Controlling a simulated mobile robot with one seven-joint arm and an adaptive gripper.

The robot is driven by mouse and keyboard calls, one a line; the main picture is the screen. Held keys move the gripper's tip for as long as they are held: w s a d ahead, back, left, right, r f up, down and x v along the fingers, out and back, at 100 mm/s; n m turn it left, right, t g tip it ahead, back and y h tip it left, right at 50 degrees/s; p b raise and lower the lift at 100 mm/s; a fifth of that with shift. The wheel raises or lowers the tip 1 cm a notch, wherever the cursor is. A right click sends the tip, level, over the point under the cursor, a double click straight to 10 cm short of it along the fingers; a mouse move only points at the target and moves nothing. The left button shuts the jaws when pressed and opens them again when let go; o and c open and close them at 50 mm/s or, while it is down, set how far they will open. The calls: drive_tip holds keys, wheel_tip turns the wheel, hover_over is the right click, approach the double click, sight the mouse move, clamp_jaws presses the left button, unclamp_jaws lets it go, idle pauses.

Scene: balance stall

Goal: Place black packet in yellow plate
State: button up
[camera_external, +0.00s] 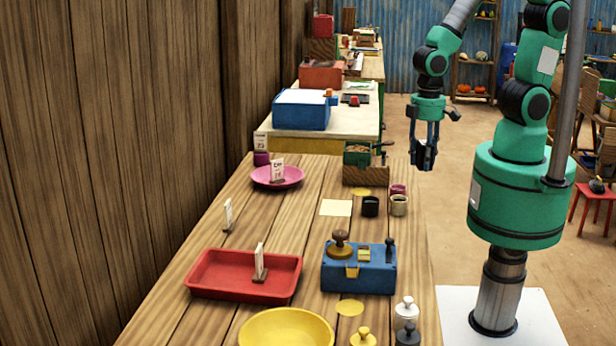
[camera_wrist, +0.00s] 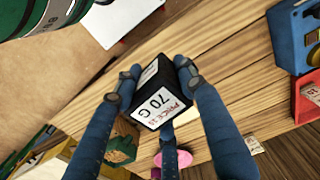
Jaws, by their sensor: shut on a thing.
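The black packet (camera_wrist: 163,98) has a white label reading "70 G" and sits between the blue fingers of my gripper (camera_wrist: 155,72) in the wrist view. My gripper is shut on it. The yellow plate (camera_external: 286,317) lies at the near end of the table, cut off by the bottom frame edge. No contents show in its visible part. My gripper is far from it.
A red tray (camera_external: 213,283) with a card and a blue weight box (camera_external: 358,277) stand just beyond the plate. Several weights (camera_external: 406,311) stand to its right. Farther back are a pink plate (camera_external: 278,183), dark cups (camera_external: 370,206) and a wooden box (camera_external: 364,175).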

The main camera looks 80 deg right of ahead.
drive_tip(key=w+a+r+m+p, duration=0.1)
drive_tip(key=w+a+r, duration=0.1)
drive_tip(key=w+a, duration=1.05)
drive_tip(key=w+a+r, duration=0.2)
drive_tip(key=w+a, duration=0.8)
drive_tip(key=a, duration=0.5)
drive_tip(key=w+a+f+m+p, duration=0.1)
drive_tip(key=w+a+f, duration=0.15)
drive_tip(key=a, duration=1.25)
drive_tip(key=w+a+f, duration=0.2)
drive_tip(key=w+a, duration=0.1)
drive_tip(key=a, duration=1.2)
drive_tip(key=f, duration=0.5)
drive_tip(key=shift+s+d+f, duration=0.1)
drive_tip(key=shift+s, duration=0.15)
drive_tip(key=shift+f, duration=3.1)
